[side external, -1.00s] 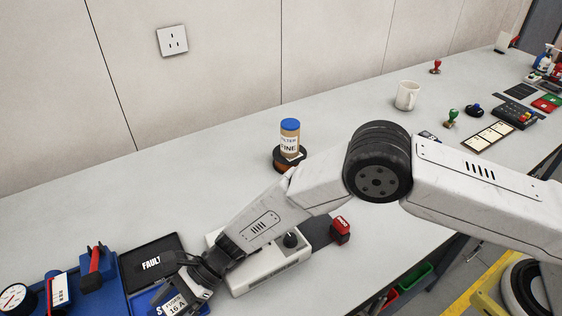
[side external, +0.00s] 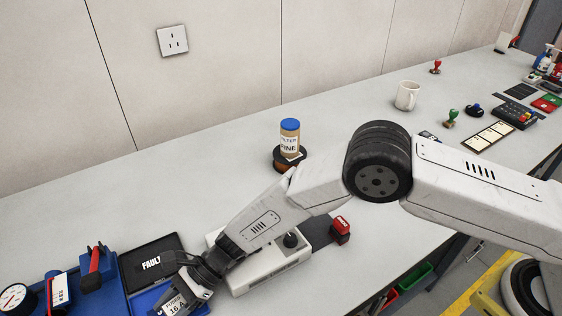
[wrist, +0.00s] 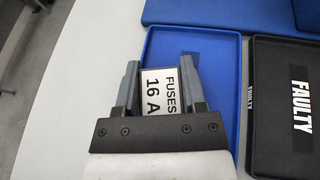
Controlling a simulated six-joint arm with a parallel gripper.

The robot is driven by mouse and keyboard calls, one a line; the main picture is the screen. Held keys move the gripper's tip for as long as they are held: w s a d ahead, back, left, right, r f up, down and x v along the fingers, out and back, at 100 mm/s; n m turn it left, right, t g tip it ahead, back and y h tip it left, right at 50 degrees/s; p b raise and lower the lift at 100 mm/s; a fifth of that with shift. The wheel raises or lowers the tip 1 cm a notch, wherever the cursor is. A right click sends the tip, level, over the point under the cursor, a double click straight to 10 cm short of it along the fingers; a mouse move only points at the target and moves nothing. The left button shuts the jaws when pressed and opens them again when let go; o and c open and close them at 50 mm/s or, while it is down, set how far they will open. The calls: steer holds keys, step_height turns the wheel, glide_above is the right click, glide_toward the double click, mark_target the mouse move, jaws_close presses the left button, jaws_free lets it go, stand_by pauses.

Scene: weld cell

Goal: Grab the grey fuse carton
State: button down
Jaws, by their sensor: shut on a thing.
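The grey fuse carton (wrist: 160,92), with a white label reading "FUSES 16 A", sits between the two fingers of my gripper (wrist: 159,76) in the wrist view. The fingers are shut on its two sides. It is over or in the blue tray (wrist: 222,100); I cannot tell whether it touches the tray floor. In the side view the carton (side external: 175,304) is low at the left, partly hidden by my gripper (side external: 188,290).
A black tray marked "FAULTY" (wrist: 262,125) lies just right of the blue tray. A grey box with a black knob (side external: 268,268) is beside my wrist. A blue-lidded jar (side external: 290,138) stands farther back. The bench behind is mostly clear.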

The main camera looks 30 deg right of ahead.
steer(key=shift+r, duration=0.2)
steer(key=shift+r, duration=0.9)
steer(key=s+d+r, duration=0.9)
steer(key=d+r, duration=0.1)
steer(key=shift+s+r, duration=0.3)
steer(key=shift+r, duration=0.1)
steer(key=shift+d, duration=0.1)
